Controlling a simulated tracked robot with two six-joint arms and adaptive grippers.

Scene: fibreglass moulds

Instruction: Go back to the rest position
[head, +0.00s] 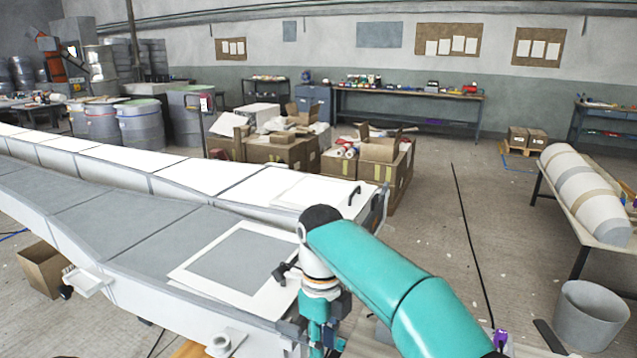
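My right arm comes in from the bottom right, and its teal forearm crosses the near end of a long white mould (131,231). My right gripper (321,335) points down at the bottom edge of the head view, beside the mould's near end. Its fingertips are cut off or hidden, so I cannot tell whether it is open or holds anything. My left gripper is not in view. A white sheet with a grey rectangle in its middle (240,262) lies on the mould near the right arm's wrist.
Cardboard boxes (280,150) stand behind the mould, and an open box (44,268) sits on the floor at left. A grey bin (590,315) and a table (585,226) with a wrapped rounded form (583,192) stand at right. Floor between is mostly clear, crossed by a dark cable (467,225).

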